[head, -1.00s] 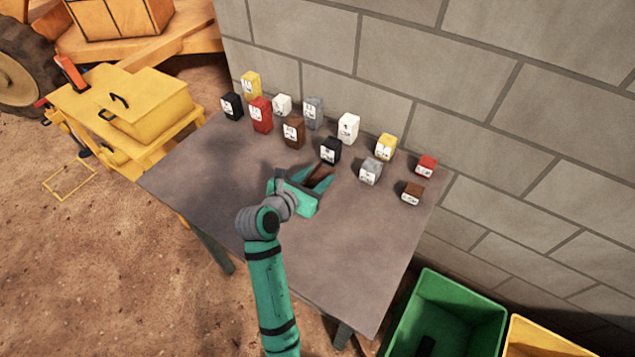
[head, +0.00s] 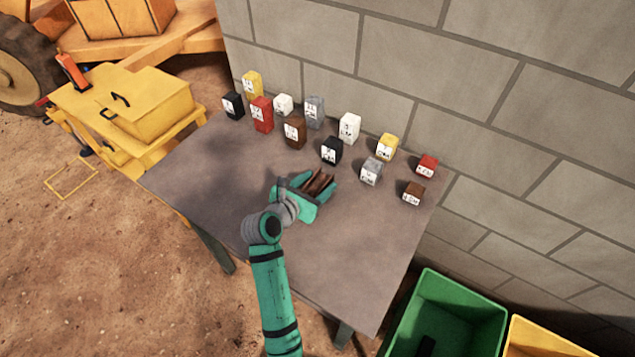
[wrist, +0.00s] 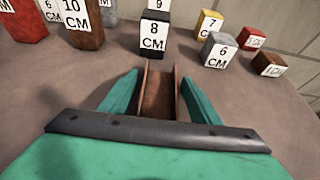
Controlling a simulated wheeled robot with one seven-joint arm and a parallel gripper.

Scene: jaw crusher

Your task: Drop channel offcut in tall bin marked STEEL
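The channel offcut (head: 318,183), a short rusty-brown U-shaped piece, is over the middle of the grey table in the head view. In the wrist view the channel offcut (wrist: 160,92) points away from me with its open side up. My gripper (head: 309,190) has its teal fingers along both sides of it. Whether the offcut is clear of the table is hard to tell. No bin marked STEEL can be read in view; a green bin (head: 492,304) stands at the lower right.
Labelled blocks stand along the back of the table (head: 350,265); the black 8 CM block (wrist: 154,32) is just beyond the offcut. A yellow bin (head: 514,345) is beside the green one. A block wall is behind. The table's front is clear.

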